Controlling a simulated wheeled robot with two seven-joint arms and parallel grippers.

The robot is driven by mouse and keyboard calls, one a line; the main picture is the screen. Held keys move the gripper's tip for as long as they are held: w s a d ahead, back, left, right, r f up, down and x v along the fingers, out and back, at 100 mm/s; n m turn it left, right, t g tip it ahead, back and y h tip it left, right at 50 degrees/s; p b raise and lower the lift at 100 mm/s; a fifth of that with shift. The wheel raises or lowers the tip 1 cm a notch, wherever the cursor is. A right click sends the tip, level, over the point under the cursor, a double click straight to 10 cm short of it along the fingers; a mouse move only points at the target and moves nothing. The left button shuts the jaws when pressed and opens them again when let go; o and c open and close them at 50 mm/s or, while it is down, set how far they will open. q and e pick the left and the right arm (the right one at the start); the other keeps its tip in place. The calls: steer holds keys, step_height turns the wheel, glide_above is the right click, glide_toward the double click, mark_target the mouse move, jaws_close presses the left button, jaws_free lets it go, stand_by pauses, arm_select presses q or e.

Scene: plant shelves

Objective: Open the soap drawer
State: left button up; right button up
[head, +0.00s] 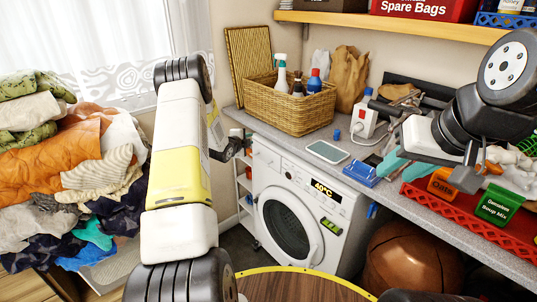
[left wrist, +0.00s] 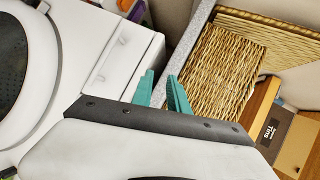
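The white washing machine (head: 300,208) stands under the counter. Its soap drawer (head: 267,154) is at the upper left of its front and looks closed and flush. The drawer front (left wrist: 113,62) also shows in the left wrist view, left of the fingers. My left gripper (head: 243,143) is beside the machine's upper left corner, partly hidden behind my arm. In the left wrist view its teal fingers (left wrist: 163,82) are apart, with nothing visible between them. My right gripper (head: 388,163) is over the counter at the right; the gap between its teal fingers is unclear.
A wicker basket (head: 290,107) with bottles stands on the grey counter (head: 275,137). A phone-like device (head: 327,152) lies near the counter's front edge. A laundry pile (head: 70,170) is at the left. A brown ball (head: 410,258) sits below the counter, and a red tray (head: 470,215) is at the right.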

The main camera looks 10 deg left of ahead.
mark_target(259, 160)
arm_select(q)
step_height(259, 160, down, 13)
steer(key=s+d+m+t+h, duration=0.1)
steer(key=m+h, duration=0.1)
steer(key=m, duration=0.2)
steer(key=x, duration=0.7)
steer(key=shift+w+d+r, duration=0.1)
steer(key=shift+d+r, duration=0.05)
jaws_close()
stand_by(0.8)
